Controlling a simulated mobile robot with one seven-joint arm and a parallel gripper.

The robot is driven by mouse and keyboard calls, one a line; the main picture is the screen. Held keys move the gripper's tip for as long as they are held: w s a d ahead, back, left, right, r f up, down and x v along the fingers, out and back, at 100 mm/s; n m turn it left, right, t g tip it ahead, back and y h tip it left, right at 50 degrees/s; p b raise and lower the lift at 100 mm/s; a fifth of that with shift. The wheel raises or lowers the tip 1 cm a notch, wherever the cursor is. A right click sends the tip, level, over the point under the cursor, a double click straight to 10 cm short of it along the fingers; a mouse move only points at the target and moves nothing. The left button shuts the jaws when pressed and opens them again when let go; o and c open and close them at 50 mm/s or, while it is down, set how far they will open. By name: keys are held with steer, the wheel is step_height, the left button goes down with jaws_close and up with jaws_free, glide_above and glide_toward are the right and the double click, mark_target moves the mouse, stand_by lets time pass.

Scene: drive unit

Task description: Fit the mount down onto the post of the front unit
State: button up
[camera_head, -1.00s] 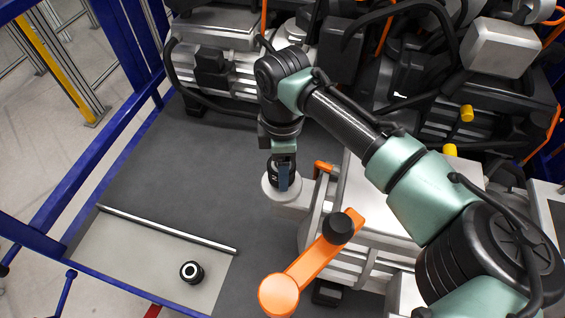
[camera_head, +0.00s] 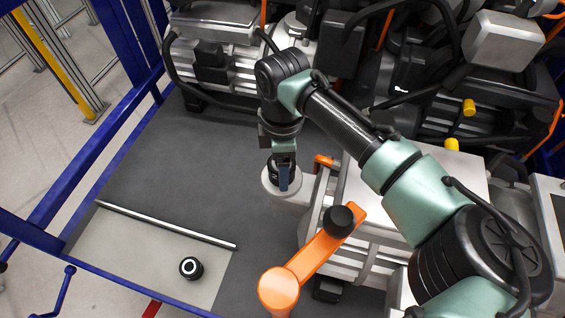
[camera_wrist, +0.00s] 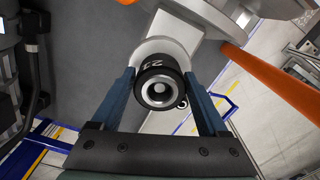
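The mount (camera_wrist: 161,85) is a short black cylinder with white marking on its side and a silver ring around a dark hollow at its near end. My gripper (camera_wrist: 158,74) has its two blue fingertips on either side of it and appears shut on it. In the head view my gripper (camera_head: 284,176) points down at the pale round end (camera_head: 270,190) of the front unit's arm, with the dark mount at that end. The post is hidden, so I cannot tell how far down the mount sits.
A second black ringed cylinder (camera_head: 191,268) stands on the light mat (camera_head: 130,255) at lower left. An orange lever (camera_head: 315,262) with a black knob is close to the right of my gripper. A blue frame (camera_head: 75,185) borders the left. Grey floor left of my gripper is clear.

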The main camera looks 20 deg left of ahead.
steer(key=shift+o, duration=1.4)
step_height(320, 180, up, 13)
steer(key=b, duration=0.4)
step_height(320, 180, up, 6)
steer(key=p, duration=0.6)
